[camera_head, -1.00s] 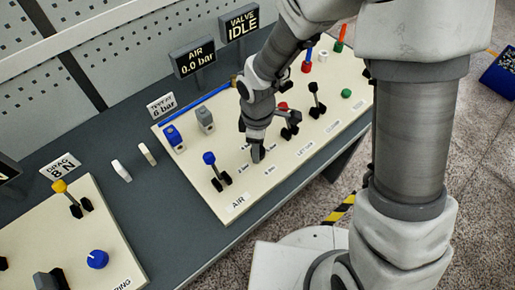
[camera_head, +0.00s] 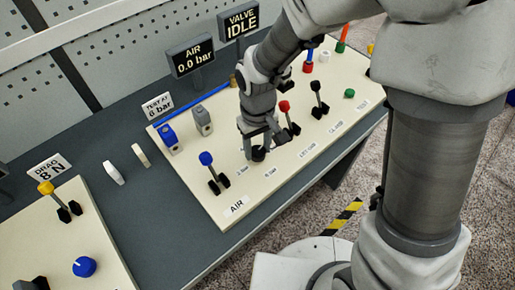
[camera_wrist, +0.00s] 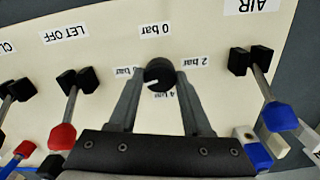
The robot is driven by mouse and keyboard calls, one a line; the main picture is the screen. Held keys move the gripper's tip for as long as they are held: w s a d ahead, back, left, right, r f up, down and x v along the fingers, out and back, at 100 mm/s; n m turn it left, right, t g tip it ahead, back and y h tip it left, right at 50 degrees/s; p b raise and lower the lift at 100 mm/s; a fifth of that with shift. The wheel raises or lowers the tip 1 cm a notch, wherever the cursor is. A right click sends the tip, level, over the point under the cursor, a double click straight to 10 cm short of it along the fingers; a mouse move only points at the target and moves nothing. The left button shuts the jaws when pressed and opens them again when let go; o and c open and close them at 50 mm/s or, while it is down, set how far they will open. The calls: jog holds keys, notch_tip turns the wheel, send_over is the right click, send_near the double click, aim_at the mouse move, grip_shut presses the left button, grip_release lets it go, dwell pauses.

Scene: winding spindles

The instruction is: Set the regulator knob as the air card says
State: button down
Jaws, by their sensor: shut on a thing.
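The air card (camera_head: 157,105) reads "TEST AT 6 bar". The black round regulator knob (camera_head: 258,154) is on the cream air panel; it also shows in the wrist view (camera_wrist: 159,71). A white mark on it points to the left and slightly down in the wrist view. "0 bar" lies above it there and "2 bar" to its right; "4 bar" below and the left label are partly hidden by my fingers. My gripper (camera_wrist: 160,79) is shut on the knob, one finger on each side. The air display (camera_head: 191,59) reads 0.0 bar.
A blue-tipped lever (camera_head: 208,164) stands left of the knob, and red (camera_head: 285,112) and black (camera_head: 317,98) levers stand right. Blue and grey blocks stand behind. The valve display (camera_head: 240,21) reads IDLE. A drag panel with a blue knob (camera_head: 84,267) lies at left.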

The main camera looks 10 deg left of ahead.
aim_at(258, 150)
jog(key=shift+m, duration=1.1)
jog(key=shift+b, duration=0.3)
jog(key=shift+c, duration=1.7)
grip_release()
jog(key=shift+r, duration=0.15)
notch_tip(258, 150, up, 17)
jog(key=p, duration=0.2)
jog(key=shift+r, duration=0.1)
